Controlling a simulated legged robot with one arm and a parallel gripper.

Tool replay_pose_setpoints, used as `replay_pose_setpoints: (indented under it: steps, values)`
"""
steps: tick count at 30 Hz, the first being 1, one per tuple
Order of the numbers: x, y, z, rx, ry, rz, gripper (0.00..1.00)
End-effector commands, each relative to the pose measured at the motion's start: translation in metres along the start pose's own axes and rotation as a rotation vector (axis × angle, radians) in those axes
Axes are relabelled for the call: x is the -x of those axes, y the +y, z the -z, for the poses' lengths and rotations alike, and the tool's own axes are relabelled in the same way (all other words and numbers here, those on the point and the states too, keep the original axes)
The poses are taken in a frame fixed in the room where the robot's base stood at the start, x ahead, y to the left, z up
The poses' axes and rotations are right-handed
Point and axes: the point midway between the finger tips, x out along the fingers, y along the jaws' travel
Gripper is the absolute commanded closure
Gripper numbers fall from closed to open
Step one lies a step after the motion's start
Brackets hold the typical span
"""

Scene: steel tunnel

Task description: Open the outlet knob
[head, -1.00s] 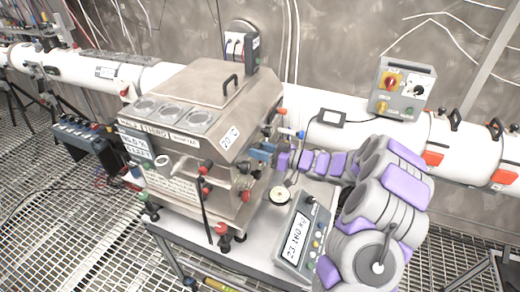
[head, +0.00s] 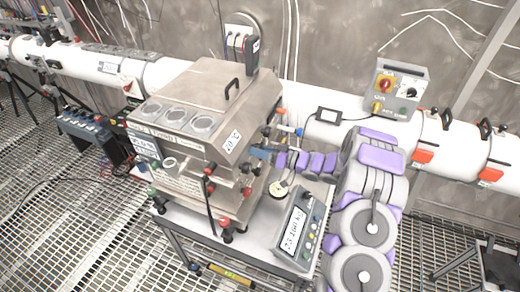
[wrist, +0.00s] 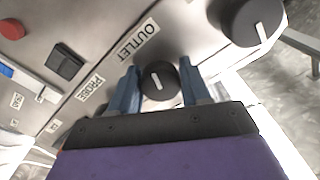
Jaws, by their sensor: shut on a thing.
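The outlet knob (wrist: 157,82) is a round black knob with a white pointer line, just below the OUTLET label (wrist: 138,40) in the wrist view. My gripper (wrist: 160,74) has its two blue fingers on either side of the knob and is shut on it. The pointer line stands nearly upright in that view, tilted slightly left. In the head view, my gripper (head: 262,153) reaches the right side of the steel apparatus (head: 205,110). The knob itself cannot be made out there.
A second, larger black knob (wrist: 250,22) sits to the upper right in the wrist view. A digital readout box (head: 298,232) stands on the cart beside my arm. A white pipe (head: 455,150) runs behind, with a grey switch box (head: 398,90) on it.

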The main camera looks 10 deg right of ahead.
Motion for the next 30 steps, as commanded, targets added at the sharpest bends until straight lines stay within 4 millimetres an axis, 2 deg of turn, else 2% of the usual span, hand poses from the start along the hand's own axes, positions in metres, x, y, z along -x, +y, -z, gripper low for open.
replay_pose_setpoints:
  steps: [3,4,10,20,26,30]
  values:
    - [0.001,0.002,0.000,0.000,0.002,-0.004,0.84]
    - [0.001,0.002,0.000,0.000,0.002,-0.004,0.51]
    - [0.001,0.000,0.000,0.001,0.002,-0.002,0.32]
    - [0.004,-0.001,0.000,0.001,0.002,-0.002,0.31]
    - [0.027,-0.001,0.000,0.001,0.003,-0.002,0.31]
    - [0.052,0.000,0.001,0.001,0.004,-0.004,0.31]
